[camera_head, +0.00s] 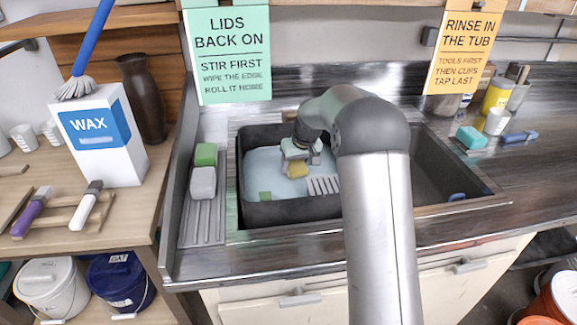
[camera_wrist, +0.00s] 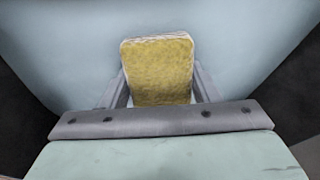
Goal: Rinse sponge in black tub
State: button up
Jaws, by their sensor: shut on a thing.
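The black tub (camera_head: 247,210) sits in the sink and holds pale blue-grey water (camera_head: 262,165). My gripper (camera_head: 297,166) is over the inside of the tub, shut on a yellow sponge (camera_head: 297,170). In the wrist view the yellow sponge (camera_wrist: 157,72) stands between the two fingers of my gripper (camera_wrist: 160,85), with water filling the view behind it. I cannot tell whether the sponge touches the water. My arm covers the right part of the tub.
A green block (camera_head: 206,154) and a grey-white block (camera_head: 202,183) lie on the ribbed drainboard left of the tub. A small green piece (camera_head: 265,196) and a slotted grey piece (camera_head: 323,185) show at the tub's front. A teal sponge (camera_head: 470,138) lies on the right counter.

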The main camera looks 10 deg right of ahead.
jog(key=a, duration=0.4)
jog(key=shift+a, duration=0.25)
jog(key=shift+w+r, duration=0.1)
notch_tip(320, 180, up, 8)
jog(key=p, duration=0.5)
dwell(0.5)
dwell(0.6)
notch_tip(320, 180, up, 8)
jog(key=p, duration=0.5)
jog(key=shift+f, duration=0.25)
